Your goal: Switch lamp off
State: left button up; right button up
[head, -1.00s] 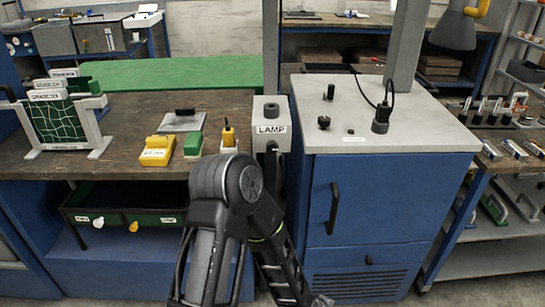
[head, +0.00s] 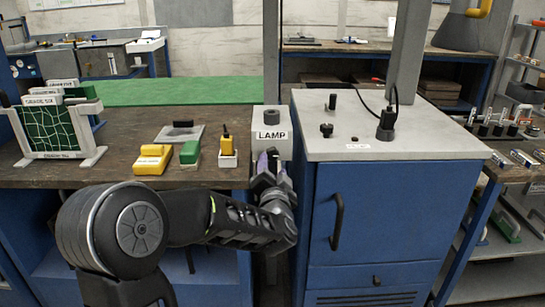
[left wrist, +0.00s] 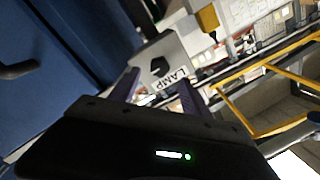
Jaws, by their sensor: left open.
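The lamp switch box (head: 271,118) is a light grey box labelled LAMP with a dark round knob (head: 271,117) on its top. It stands at the table's right edge, beside the blue cabinet. My left gripper (head: 268,165) is just in front of and below the box, with its purple fingers raised. In the left wrist view the box (left wrist: 160,58) lies ahead of the gripper (left wrist: 158,88), its fingers apart with nothing between them. The knob also shows there (left wrist: 158,67). I cannot tell whether the fingers touch the box. My right gripper is out of view.
The blue cabinet (head: 390,220) with a grey top stands close on the right. A yellow block (head: 152,159), a green block (head: 190,152) and a small yellow-and-white item (head: 227,150) sit left of the box.

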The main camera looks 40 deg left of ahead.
aim_at(273, 156)
pick_arm(q)
jog(key=x, duration=0.7)
jog(key=shift+w+a, duration=0.15)
jog(key=shift+w, duration=0.05)
jog(key=shift+c, duration=0.2)
grip_shut()
